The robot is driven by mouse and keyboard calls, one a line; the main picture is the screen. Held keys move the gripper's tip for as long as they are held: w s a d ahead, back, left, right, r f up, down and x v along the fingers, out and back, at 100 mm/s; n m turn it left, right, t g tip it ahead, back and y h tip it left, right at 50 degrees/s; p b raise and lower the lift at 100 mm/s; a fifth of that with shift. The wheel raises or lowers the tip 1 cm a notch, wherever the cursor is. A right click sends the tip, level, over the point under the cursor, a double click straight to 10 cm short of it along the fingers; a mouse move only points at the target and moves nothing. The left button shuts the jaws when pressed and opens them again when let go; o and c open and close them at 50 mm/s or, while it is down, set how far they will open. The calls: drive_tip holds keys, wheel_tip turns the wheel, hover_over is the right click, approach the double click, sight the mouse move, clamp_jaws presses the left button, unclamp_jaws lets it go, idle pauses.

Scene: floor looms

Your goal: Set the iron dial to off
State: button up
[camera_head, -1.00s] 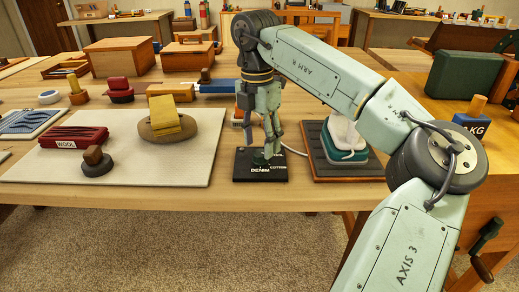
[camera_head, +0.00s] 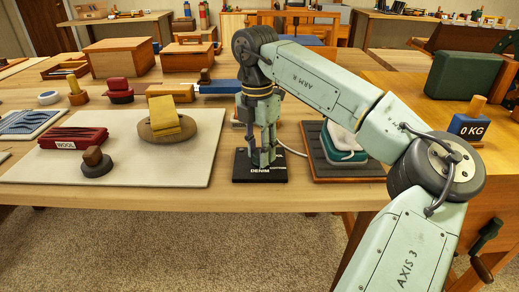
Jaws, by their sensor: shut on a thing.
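A black dial plate (camera_head: 258,179) lies flat near the front edge of the bench, with "DENIM" and part of "COTTON" readable in white. My gripper (camera_head: 262,162) points straight down over the plate, with its fingers shut at the plate's middle. The dial knob is hidden between the fingers, and its pointing direction cannot be told. The iron (camera_head: 344,138), white and green, rests on a dark stand (camera_head: 328,168) with a wooden edge just right of the plate, partly behind my arm. A pale cord runs from the iron toward the plate.
A pale mat (camera_head: 188,176) to the left holds a yellow-topped stone (camera_head: 168,122), a red "WOOL" block (camera_head: 73,138) and a dark knobbed stamp (camera_head: 95,162). A blue "0 KG" weight (camera_head: 467,128) and a green case (camera_head: 464,74) stand at right. Wooden boxes (camera_head: 120,57) stand behind.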

drive_tip(key=c, duration=0.4)
drive_tip(key=shift+c, duration=0.2)
drive_tip(key=n+p, duration=0.1)
drive_tip(key=n, duration=0.4)
drive_tip(key=shift+r+n, duration=0.1)
drive_tip(key=shift+n, duration=0.2)
drive_tip(key=n+p, duration=0.1)
drive_tip(key=n, duration=0.5)
drive_tip(key=shift+s+t, duration=0.1)
drive_tip(key=shift+t, duration=0.2)
drive_tip(key=n+p, duration=0.1)
drive_tip(key=n, duration=0.5)
drive_tip(key=shift+n, duration=0.4)
drive_tip(key=n+p, duration=0.1)
drive_tip(key=n, duration=0.4)
drive_tip(key=shift+n, duration=0.4)
